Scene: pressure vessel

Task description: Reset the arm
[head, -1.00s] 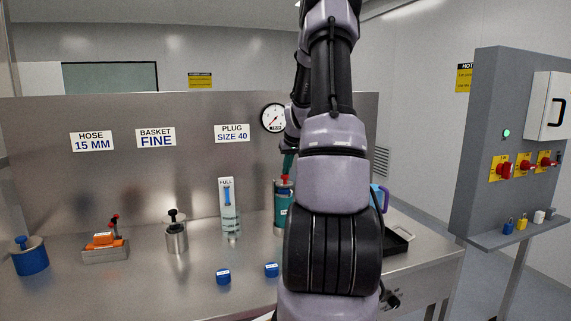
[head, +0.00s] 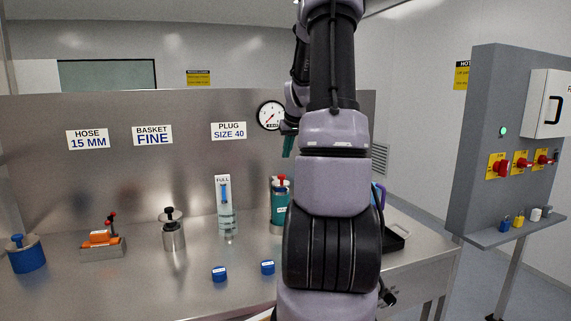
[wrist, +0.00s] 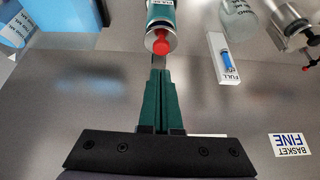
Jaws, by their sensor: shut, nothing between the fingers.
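My gripper (head: 288,146) is above the back right of the steel bench, in front of the back panel, partly hidden by my arm in the head view. Its green fingers are shut together with nothing between them, as the wrist view (wrist: 160,82) shows. A teal canister with a red knob (head: 280,208) stands upright on the bench below the gripper, partly behind my arm. In the wrist view the canister (wrist: 160,13) and its red knob (wrist: 161,46) lie just beyond the fingertips. A gap shows between gripper and knob in the head view.
A dark tray (head: 394,238) is right of my arm. A pressure dial (head: 270,116) is beside the gripper.

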